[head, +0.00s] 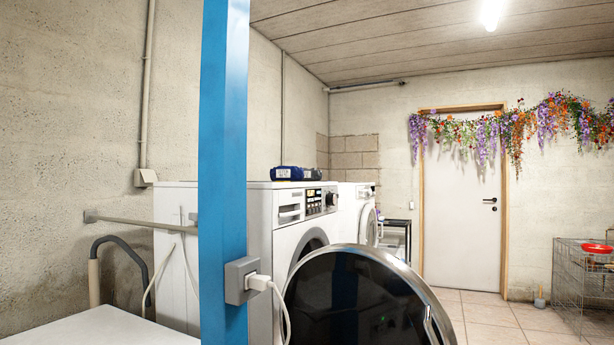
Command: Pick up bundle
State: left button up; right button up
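I cannot pick out a clear bundle in the head view. A dark blue item (289,173) with a pale patch lies on top of the nearer white washing machine (285,217). A smaller dark blue item (312,174) lies just right of it. They are too small to tell whether either is a bundle. Neither of my grippers is in view.
A blue post (223,120) with a socket and plug stands close in front. The nearer machine's round door (350,305) hangs open. A white door (463,215) is at the back. A wire cage (585,280) stands right. Tiled floor (500,318) lies clear between.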

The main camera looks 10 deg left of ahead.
aim_at(312, 174)
jog(key=u, duration=0.55)
jog(key=i+l+u, duration=0.1)
jog(key=l+u, duration=0.55)
jog(key=l, duration=0.2)
jog(key=i+l+u, duration=0.1)
jog(key=l+u, duration=0.25)
jog(key=l, duration=0.6)
jog(key=l+u, duration=0.15)
jog(key=l, duration=0.45)
jog(key=k+l, duration=0.1)
jog(key=l, duration=0.5)
jog(key=k+l+u, duration=0.1)
jog(key=l, duration=0.5)
jog(key=l+u, duration=0.1)
jog(key=l, duration=0.5)
jog(key=k+l, duration=0.15)
jog(key=l, duration=0.4)
jog(key=u, duration=0.05)
